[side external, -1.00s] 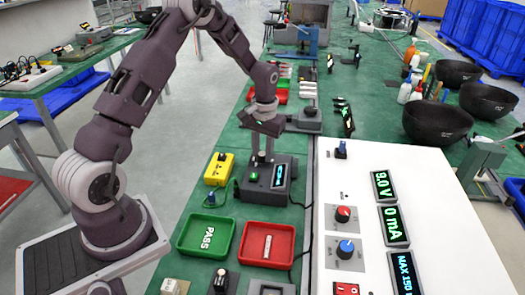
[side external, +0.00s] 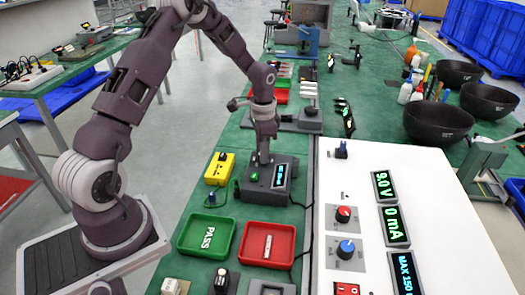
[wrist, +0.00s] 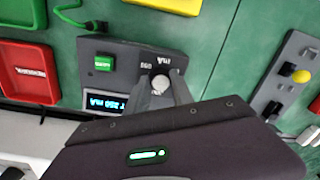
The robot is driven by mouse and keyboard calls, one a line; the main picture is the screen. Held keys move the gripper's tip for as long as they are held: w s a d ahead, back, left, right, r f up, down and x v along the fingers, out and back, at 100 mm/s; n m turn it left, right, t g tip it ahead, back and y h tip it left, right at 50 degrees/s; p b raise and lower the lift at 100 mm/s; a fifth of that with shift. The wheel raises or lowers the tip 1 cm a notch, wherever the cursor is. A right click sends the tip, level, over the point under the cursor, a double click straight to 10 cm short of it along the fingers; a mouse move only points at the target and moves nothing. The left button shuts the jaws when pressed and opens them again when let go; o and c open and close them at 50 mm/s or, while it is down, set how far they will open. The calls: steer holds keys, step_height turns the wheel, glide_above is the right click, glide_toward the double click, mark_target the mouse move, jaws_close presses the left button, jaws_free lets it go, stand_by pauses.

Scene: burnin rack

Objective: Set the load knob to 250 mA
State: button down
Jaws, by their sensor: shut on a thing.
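The load box is a dark grey unit (side external: 283,166) on the green bench, with a lit display (side external: 279,176) and a green button (side external: 255,176). In the wrist view the display (wrist: 107,103) seems to read 250 mA, though its left end is hard to read. The load knob (wrist: 160,84) has a round grey top and sits beside the display. My gripper (side external: 263,160) points straight down over the box. In the wrist view its fingers (wrist: 161,92) are shut on the knob from both sides. Part of the knob is hidden between them.
A green PASS tray (side external: 190,248) and a red tray (side external: 244,254) lie in front of the box. A yellow device (side external: 226,163) stands to its left. A white panel (side external: 440,210) with knobs and displays reading 9.0 V and 0 mA stands to the right.

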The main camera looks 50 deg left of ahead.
steer(key=shift+m, duration=0.5)
steer(key=c, duration=1.1)
jaws_free()
steer(key=shift+r, duration=0.1)
